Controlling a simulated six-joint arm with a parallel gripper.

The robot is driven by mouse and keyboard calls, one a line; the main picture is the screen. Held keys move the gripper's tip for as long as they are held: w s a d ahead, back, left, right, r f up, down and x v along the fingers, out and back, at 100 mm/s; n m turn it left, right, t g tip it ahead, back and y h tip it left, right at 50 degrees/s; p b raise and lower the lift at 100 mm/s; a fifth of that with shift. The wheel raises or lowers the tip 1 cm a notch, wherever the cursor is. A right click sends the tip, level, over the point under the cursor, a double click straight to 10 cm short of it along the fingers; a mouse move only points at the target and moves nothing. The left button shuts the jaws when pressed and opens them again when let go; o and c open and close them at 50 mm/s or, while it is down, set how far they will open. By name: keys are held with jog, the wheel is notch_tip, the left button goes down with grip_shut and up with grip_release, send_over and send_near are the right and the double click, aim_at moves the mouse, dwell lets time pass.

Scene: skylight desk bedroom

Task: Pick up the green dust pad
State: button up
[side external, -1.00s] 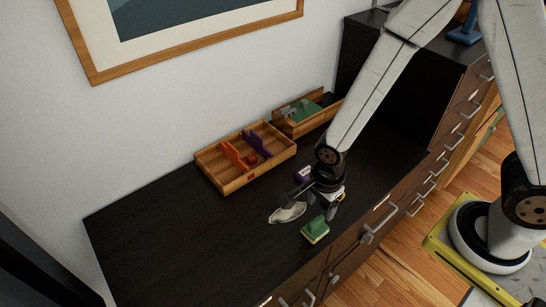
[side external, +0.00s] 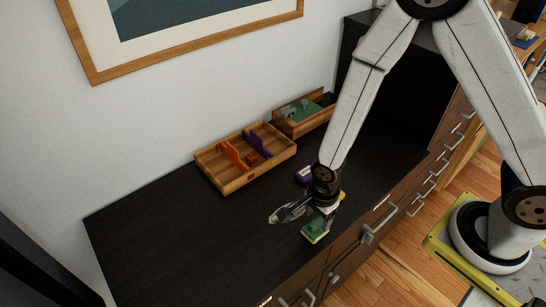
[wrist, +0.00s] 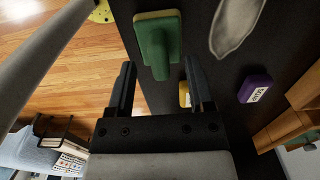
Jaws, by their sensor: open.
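The green dust pad (side external: 314,231) lies on the dark desk top near its front edge. It has a green grip on a pale yellowish base. In the wrist view the pad (wrist: 158,43) lies beyond the fingertips, roughly in line with the gap between them. My gripper (side external: 318,213) is open and empty, low over the desk beside the pad, and partly covers it in the side view.
A pale flat object (wrist: 236,24) lies beside the pad. A purple labelled block (wrist: 255,86) and a yellow item (wrist: 184,94) are near the right finger. A wooden tray (side external: 228,186) and a wooden box (side external: 286,131) stand by the wall. The desk's left part is clear.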

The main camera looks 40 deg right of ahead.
jog(key=shift+f, duration=0.95)
grip_shut()
